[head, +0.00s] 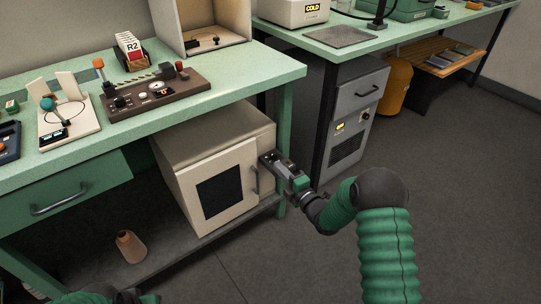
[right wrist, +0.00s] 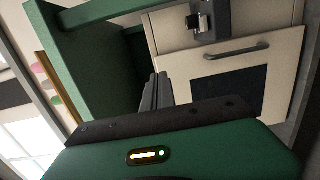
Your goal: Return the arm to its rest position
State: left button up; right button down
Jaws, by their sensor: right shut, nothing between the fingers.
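My right arm reaches in from the lower right in the head view. Its gripper (head: 268,160) is beside the right edge of a cream cabinet, close to the handle side of its door; I cannot tell whether it touches. In the right wrist view, the two grey fingers (right wrist: 155,92) are together with nothing between them. The cabinet door (right wrist: 270,95) there has a dark window and a bar handle (right wrist: 238,50). Only part of my left arm shows at the bottom left of the head view; its gripper is out of the picture.
The cream cabinet (head: 218,135) stands on a low shelf (head: 190,252) under a green workbench (head: 225,90). A tan bottle (head: 131,247) stands on that shelf. A bench leg (head: 284,110) is close to the right gripper. A grey cabinet (head: 355,110) stands behind. The floor at right is clear.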

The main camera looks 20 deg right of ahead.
jog(key=s+a+f+m+g+h, duration=0.15)
jog(key=s+m+g, duration=0.55)
jog(key=s+m, duration=0.7)
jog(key=s+a+f+m+g+h, duration=0.2)
jog(key=s+m+g, duration=0.5)
jog(key=s, duration=1.3)
notch_tip(320, 180, up, 35)
jog(key=h+p, duration=0.1)
jog(key=p, duration=3.2)
jog(key=shift+d+g+p, duration=0.15)
jog(key=shift+g+p, duration=0.15)
jog(key=shift+p, duration=0.05)
